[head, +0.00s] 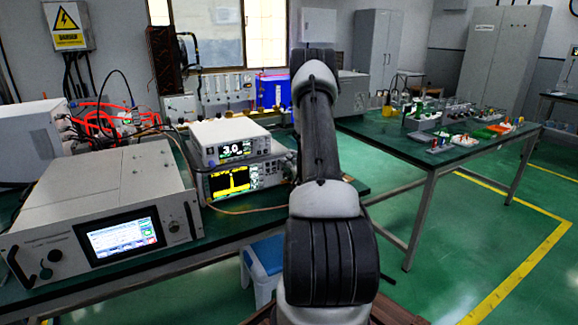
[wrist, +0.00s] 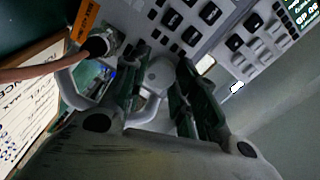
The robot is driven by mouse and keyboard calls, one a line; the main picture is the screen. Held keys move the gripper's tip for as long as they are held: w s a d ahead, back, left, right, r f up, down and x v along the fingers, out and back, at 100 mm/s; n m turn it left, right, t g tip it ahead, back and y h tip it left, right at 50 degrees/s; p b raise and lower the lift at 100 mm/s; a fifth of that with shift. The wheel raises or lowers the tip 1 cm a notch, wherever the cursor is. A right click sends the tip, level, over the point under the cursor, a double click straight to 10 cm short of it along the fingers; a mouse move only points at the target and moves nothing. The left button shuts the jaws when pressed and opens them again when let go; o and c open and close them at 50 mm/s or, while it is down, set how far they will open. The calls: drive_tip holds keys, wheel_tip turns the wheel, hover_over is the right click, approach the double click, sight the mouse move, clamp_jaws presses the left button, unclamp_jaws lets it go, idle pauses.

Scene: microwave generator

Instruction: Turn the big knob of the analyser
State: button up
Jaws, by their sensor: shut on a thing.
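The analyser (head: 232,182) is the lower instrument with the yellow trace on its screen, on the green bench in the head view. My arm covers its right end there, and my gripper is hidden behind the arm. In the wrist view the analyser's front panel with dark buttons (wrist: 205,22) runs across the top. The big knob (wrist: 159,74) is a pale round shape between the two dark fingers of my gripper (wrist: 159,86). The gripper is shut on the knob, one finger on each side. The knob's outer edges are partly hidden by the fingers.
A white unit reading 3.0 (head: 230,138) sits on top of the analyser. A large grey instrument (head: 110,200) stands to the left. In the wrist view a brown cable (wrist: 45,68) plugs into a connector close to the left finger. A blue-topped stool (head: 266,255) stands below the bench.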

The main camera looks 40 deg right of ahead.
drive_tip(key=m, duration=0.4)
drive_tip(key=shift+m, duration=0.3)
idle(0.5)
drive_tip(key=o, duration=0.8)
drive_tip(key=shift+c, duration=0.2)
drive_tip(key=shift+s, duration=0.1)
drive_tip(key=v, duration=1.1)
drive_tip(key=shift+s, duration=0.4)
drive_tip(key=shift+f, duration=0.1)
